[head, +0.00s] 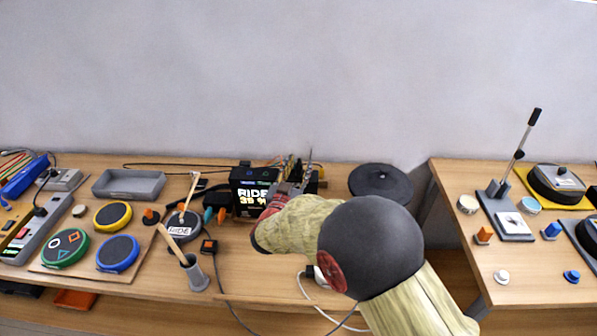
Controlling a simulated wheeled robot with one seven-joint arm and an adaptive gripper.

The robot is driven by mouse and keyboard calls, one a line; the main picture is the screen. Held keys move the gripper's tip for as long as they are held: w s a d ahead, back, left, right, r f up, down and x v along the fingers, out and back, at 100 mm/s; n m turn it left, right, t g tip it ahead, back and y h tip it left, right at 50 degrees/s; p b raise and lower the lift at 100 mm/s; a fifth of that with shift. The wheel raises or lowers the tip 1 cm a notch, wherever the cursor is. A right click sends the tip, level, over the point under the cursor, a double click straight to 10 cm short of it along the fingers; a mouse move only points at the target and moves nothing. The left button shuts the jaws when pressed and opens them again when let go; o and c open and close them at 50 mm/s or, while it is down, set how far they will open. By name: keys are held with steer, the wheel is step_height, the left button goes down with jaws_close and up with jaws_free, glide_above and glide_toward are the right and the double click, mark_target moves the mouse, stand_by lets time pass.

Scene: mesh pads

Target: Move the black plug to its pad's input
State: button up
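My gripper (298,172) is over the back of the middle table, beside the black box with the lit "RIDE" display (252,196). My arm hides much of it, and its fingers are too small to read as open or shut. I cannot single out the black plug for certain. A small black piece with an orange top (208,247) has a dark cable running down from it. A dark round pad marked "RIDE" (181,229) lies left of the display box. Green (64,262), yellow (112,204) and blue (118,268) rimmed pads sit on a board at the left.
Teal (208,215) and orange (221,214) pieces stand left of the display box. A grey cup (196,274) holds a stick. A grey tray (128,184) and a large black disc (380,184) lie near the wall. The right table (530,290) carries a lever (520,150).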

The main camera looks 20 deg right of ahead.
steer(key=shift+c, duration=0.6)
steer(key=c, duration=0.8)
steer(key=shift+r, duration=0.1)
